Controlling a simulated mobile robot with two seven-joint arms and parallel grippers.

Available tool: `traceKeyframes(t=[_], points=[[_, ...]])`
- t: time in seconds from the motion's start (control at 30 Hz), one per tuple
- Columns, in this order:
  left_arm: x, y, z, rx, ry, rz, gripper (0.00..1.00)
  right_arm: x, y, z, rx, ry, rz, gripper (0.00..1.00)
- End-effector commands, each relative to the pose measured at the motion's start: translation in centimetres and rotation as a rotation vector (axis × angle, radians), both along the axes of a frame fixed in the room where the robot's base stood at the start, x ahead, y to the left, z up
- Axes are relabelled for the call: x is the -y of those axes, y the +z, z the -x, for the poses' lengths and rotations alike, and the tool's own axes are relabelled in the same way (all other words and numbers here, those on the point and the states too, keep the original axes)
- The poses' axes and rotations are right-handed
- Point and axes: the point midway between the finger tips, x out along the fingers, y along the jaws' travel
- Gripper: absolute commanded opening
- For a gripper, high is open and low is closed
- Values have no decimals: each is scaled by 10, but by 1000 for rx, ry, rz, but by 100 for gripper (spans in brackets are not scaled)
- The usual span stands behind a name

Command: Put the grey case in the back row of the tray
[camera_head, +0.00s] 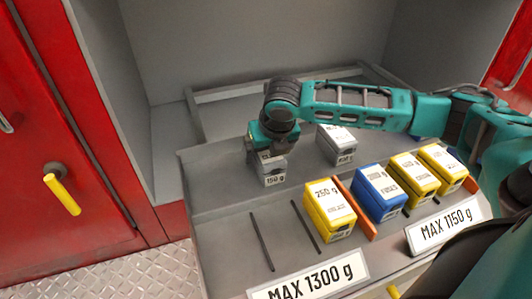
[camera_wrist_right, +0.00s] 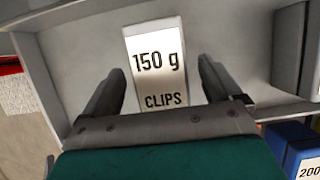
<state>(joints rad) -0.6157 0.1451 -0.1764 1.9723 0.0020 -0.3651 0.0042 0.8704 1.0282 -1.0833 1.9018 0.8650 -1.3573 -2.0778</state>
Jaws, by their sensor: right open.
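A grey case (camera_head: 272,177) with a white label reading 150 g stands upright in the back row of the grey tray (camera_head: 215,170), toward its left. My right gripper (camera_head: 268,152) is right at the top of this case, pointing down and partly hiding it. In the right wrist view the case (camera_wrist_right: 160,75), marked 150 g CLIPS, shows between the fingers of my open gripper (camera_wrist_right: 162,68). Whether a finger touches it cannot be told. A second grey case (camera_head: 340,152) stands further right in the back row, partly behind my arm. My left gripper is not in view.
The front row holds a yellow 250 g case (camera_head: 329,208), a blue case (camera_head: 379,191) and two more yellow cases (camera_head: 413,178) at the right. An orange divider (camera_head: 356,212) and dark thin strips separate places. Plates read MAX 1300 g (camera_head: 310,279) and MAX 1150 g (camera_head: 445,227). The front left is empty.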

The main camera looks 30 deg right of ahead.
Motion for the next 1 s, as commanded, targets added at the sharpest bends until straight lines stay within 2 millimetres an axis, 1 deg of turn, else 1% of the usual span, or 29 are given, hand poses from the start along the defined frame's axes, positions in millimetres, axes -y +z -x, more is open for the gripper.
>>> traceKeyframes(t=[0.03, 0.2, 0.3, 0.4, 0.57, 1.0], points=[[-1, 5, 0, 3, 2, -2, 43, 0, 15, 3, 5, -1, 0, 92], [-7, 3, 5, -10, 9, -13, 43, -4, 49, 17, 5, 0, 0, 92], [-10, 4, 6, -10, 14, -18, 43, -6, 64, 24, 4, -1, 0, 92], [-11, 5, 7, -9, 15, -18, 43, -7, 75, 28, 3, -1, -1, 92], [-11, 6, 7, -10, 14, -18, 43, -8, 81, 32, 1, -1, 0, 92], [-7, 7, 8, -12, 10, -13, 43, -8, 81, 32, 1, -2, -1, 92]])
